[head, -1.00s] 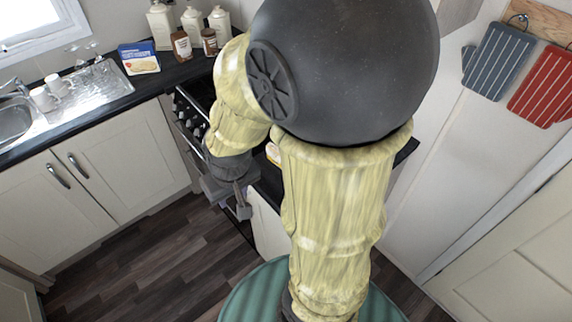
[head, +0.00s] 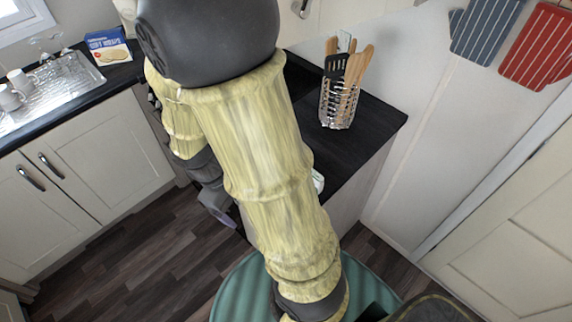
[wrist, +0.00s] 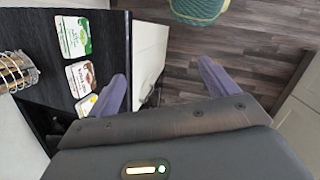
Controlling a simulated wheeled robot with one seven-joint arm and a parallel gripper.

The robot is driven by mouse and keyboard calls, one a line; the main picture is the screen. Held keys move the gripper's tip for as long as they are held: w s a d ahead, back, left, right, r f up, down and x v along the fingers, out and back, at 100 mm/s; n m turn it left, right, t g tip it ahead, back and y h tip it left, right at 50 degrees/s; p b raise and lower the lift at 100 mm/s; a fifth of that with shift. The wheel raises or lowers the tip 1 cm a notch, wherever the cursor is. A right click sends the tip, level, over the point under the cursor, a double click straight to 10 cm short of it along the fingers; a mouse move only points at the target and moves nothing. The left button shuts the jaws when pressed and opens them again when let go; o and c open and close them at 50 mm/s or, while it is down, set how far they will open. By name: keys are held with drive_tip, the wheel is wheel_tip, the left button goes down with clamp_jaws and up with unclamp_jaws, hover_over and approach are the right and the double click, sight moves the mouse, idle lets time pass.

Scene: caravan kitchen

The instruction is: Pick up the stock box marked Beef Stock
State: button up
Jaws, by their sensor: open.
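In the wrist view, three small stock boxes lie in a row on the dark worktop: one with a green label (wrist: 75,36), one with a brown-red label (wrist: 82,78), and one with a yellow label (wrist: 88,104) partly hidden by my finger. The print is too small to tell which is marked Beef Stock. My gripper (wrist: 163,82) is open and empty, with its fingers wide apart. Its left finger is near the yellow-labelled box; the gap lies over the cabinet front and floor. In the head view, my arm hides most of the boxes.
A wire utensil holder (head: 338,105) stands on the worktop (head: 375,125) near its right end; it also shows in the wrist view (wrist: 16,72). A blue box (head: 108,46) stands by the sink. The dark floor (head: 130,240) is clear.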

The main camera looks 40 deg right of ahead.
drive_tip(key=d+f+n+g+h+b, duration=0.2)
drive_tip(key=d+f+n+h+b, duration=0.45)
drive_tip(key=f, duration=0.25)
drive_tip(key=w+d+f+n+t+h+b, duration=0.1)
drive_tip(key=w+f+n+t+h+b, duration=0.1)
drive_tip(key=w+n+t+h+b, duration=0.3)
drive_tip(key=w+n+h, duration=0.3)
drive_tip(key=w+h, duration=0.1)
drive_tip(key=shift+w+d+f+t+b, duration=0.15)
drive_tip(key=shift+w+t+b, duration=0.1)
drive_tip(key=shift+t+b, duration=0.05)
drive_tip(key=d, duration=0.7)
drive_tip(key=w+d+p, duration=0.1)
drive_tip(key=d, duration=0.3)
drive_tip(key=shift+d, duration=0.1)
drive_tip(key=shift+w+d, duration=0.1)
drive_tip(key=shift+d, duration=0.4)
